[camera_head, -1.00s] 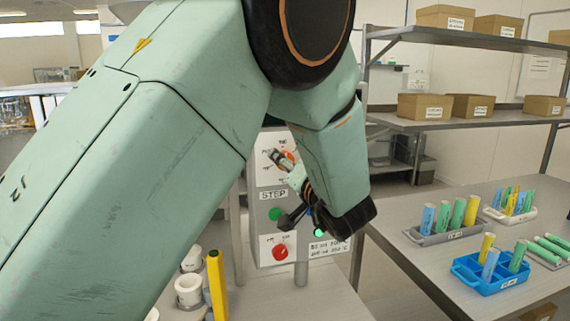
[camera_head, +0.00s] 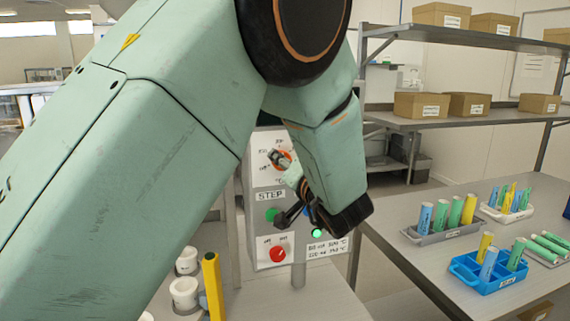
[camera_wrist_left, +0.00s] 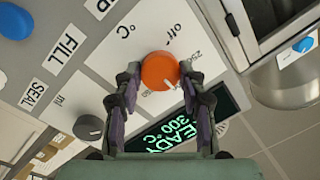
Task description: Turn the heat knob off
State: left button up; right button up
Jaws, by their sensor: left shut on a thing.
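The orange heat knob (camera_wrist_left: 159,71) sits on a white panel with "off", "°C" and "250" printed around it. In the left wrist view its white pointer mark is at the lower right, away from "off". My left gripper (camera_wrist_left: 160,74) is shut on the knob, one finger on each side. A dark display (camera_wrist_left: 175,133) beside it shows green text reading "READY" and "300 °C", partly covered by a finger. In the head view the knob (camera_head: 286,157) shows only in part behind my left gripper (camera_head: 279,160). My right gripper is not in view.
The panel also has a red knob (camera_head: 278,253), a green button (camera_head: 273,214) and a lit green light (camera_head: 317,233). White cups (camera_head: 185,292) and a yellow tube (camera_head: 214,285) stand in front. The right table (camera_head: 400,265) holds a blue tray (camera_head: 462,268) and several tubes.

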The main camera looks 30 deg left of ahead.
pick_arm(q)
jog(key=c, duration=0.5)
jog(key=shift+n, duration=0.3)
jog(key=shift+s+a+r+n+t+h+b, duration=0.1)
jog(key=shift+n+t+h+b, duration=0.2)
jog(key=shift+n+b, duration=2.5)
jog(key=shift+r+n+t+h+b, duration=0.15)
jog(key=shift+n+h+b, duration=0.65)
jog(key=shift+n, duration=3.65)
jog(key=shift+s+a+f+n+t+b, duration=0.1)
jog(key=shift+n+t+b, duration=0.15)
jog(key=shift+n+b, duration=2.75)
jog(key=shift+r+n+p, duration=0.1)
jog(key=shift+n+p, duration=0.55)
jog(key=shift+n, duration=0.1)
jog(key=shift+w, duration=0.1)
